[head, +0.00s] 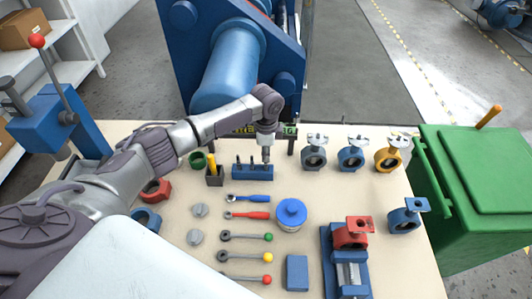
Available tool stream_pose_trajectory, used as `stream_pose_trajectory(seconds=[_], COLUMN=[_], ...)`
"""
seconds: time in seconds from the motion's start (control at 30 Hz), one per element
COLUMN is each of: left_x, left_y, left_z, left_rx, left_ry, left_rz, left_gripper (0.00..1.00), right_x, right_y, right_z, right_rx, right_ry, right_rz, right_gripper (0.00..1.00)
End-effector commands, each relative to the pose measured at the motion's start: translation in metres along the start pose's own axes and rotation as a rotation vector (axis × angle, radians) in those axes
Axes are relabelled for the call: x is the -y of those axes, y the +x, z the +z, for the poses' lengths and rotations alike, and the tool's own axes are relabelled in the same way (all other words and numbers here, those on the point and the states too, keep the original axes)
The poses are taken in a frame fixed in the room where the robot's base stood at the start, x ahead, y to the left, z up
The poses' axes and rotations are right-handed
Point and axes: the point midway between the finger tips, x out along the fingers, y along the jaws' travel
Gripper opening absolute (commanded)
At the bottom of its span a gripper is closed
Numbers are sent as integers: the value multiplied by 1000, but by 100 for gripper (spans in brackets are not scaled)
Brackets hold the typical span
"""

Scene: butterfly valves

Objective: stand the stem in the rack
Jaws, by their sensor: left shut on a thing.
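The rack (252,173) is a small blue block near the back middle of the table. Dark upright stems stand in its left and middle parts. My left gripper (266,156) comes down over the right end of the rack, pointing downward. It is shut on the stem, which is mostly hidden by the fingers. The stem looks upright, with its lower end at or just above the rack; I cannot tell whether it is seated. My right gripper is not in view.
Grey, blue and yellow valve bodies (388,160) stand right of the rack. A red valve body (353,234) sits on a blue vise.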

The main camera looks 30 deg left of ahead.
Motion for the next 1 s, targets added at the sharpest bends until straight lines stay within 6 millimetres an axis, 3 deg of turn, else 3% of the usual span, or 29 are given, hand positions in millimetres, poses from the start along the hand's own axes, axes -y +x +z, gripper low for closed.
stream_pose_trajectory(seconds=[0.2,0.23,0.4,1.0], left_x=[0,0,0,0], left_y=[0,0,0,-6], left_z=[0,0,0,0], left_rx=[0,0,0,0], left_ry=[0,0,1,0], left_rz=[0,0,0,0], left_gripper=[0,13,37,37], right_x=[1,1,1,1], right_y=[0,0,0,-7], right_z=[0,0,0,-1], right_rx=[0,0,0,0], right_ry=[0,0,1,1], right_rz=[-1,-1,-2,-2], right_gripper=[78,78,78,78])
